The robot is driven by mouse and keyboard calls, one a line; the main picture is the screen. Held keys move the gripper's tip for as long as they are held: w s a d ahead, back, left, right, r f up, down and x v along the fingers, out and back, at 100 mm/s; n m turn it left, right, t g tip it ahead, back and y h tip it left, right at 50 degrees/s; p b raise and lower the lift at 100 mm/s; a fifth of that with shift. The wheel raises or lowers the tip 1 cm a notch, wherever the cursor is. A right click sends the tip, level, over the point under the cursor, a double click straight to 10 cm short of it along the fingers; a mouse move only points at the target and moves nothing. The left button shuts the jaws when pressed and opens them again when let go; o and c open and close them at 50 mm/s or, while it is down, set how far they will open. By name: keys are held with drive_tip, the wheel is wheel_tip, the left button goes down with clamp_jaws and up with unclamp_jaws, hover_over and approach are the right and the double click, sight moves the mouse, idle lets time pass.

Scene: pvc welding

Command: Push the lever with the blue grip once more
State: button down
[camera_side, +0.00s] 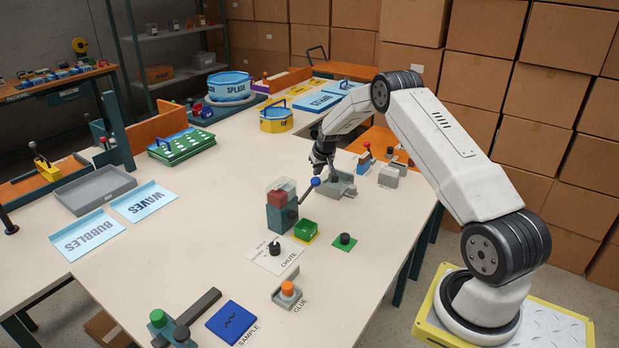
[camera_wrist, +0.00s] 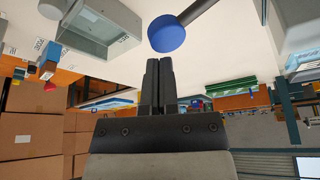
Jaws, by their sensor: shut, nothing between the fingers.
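The lever's round blue grip (camera_side: 315,182) ends a dark rod that slants up to the right from a teal machine (camera_side: 281,213) with a red, clear-topped part. In the wrist view the blue grip (camera_wrist: 166,33) is large, just beyond my fingertips, with its grey rod running to the upper right. My gripper (camera_side: 321,174) points down close beside the grip; I cannot tell whether they touch. In the wrist view my gripper's fingers (camera_wrist: 159,62) are together with nothing between them.
A grey fixture (camera_side: 341,186) stands just right of my gripper. A green box (camera_side: 305,231), a black knob on the CHUTE plate (camera_side: 275,248) and a green pad (camera_side: 345,242) sit in front. The table left of the machine (camera_side: 205,245) is clear.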

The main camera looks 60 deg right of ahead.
drive_tip(key=shift+r, duration=1.1)
drive_tip(key=shift+a, duration=0.1)
drive_tip(key=shift+a+r, duration=0.15)
drive_tip(key=shift+a, duration=0.05)
drive_tip(key=s+a+r+n+y, duration=0.1)
drive_tip(key=s+a+r+n, duration=0.2)
drive_tip(key=a, duration=0.8)
drive_tip(key=s+a+r, duration=0.4)
drive_tip(key=a+r, duration=0.1)
drive_tip(key=a, duration=0.6)
drive_tip(key=s+a+n, duration=0.1)
drive_tip(key=s+a, duration=0.6)
drive_tip(key=s, duration=0.2)
drive_tip(key=s+a+n+g+y, duration=0.1)
drive_tip(key=s+a+n, duration=0.1)
drive_tip(key=s+a, duration=0.4)
drive_tip(key=s+r, duration=0.1)
drive_tip(key=s, duration=0.2)
drive_tip(key=shift+a, duration=0.35)
